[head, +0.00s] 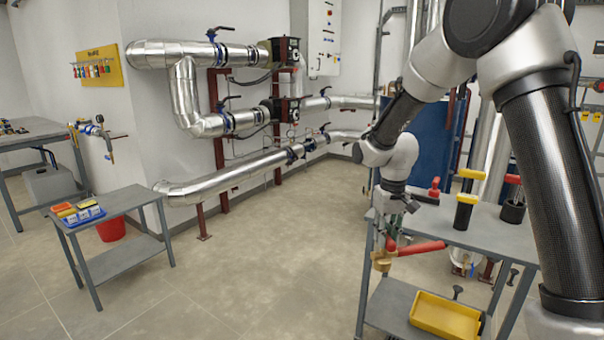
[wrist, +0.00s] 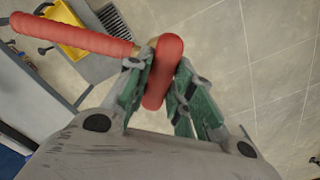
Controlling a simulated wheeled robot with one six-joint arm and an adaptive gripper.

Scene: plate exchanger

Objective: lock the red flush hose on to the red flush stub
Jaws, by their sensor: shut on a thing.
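My gripper (head: 388,228) is shut on the red flush hose (head: 418,248), above the left front edge of the right table. A brass fitting (head: 382,261) shows at the hose's left end. In the wrist view, one red length (wrist: 163,75) lies between the green-padded fingers of my gripper (wrist: 160,88). Another red length (wrist: 75,36) sticks out to the left, with a bit of brass where the two meet. The red flush stub cannot be made out in either view.
The right table (head: 480,232) carries tools with yellow and red handles. A yellow bin (head: 445,316) is on its lower shelf. A blue exchanger body (head: 432,140) stands behind. Silver pipes (head: 240,180) run along the wall. A small table (head: 118,205) stands left. The middle floor is clear.

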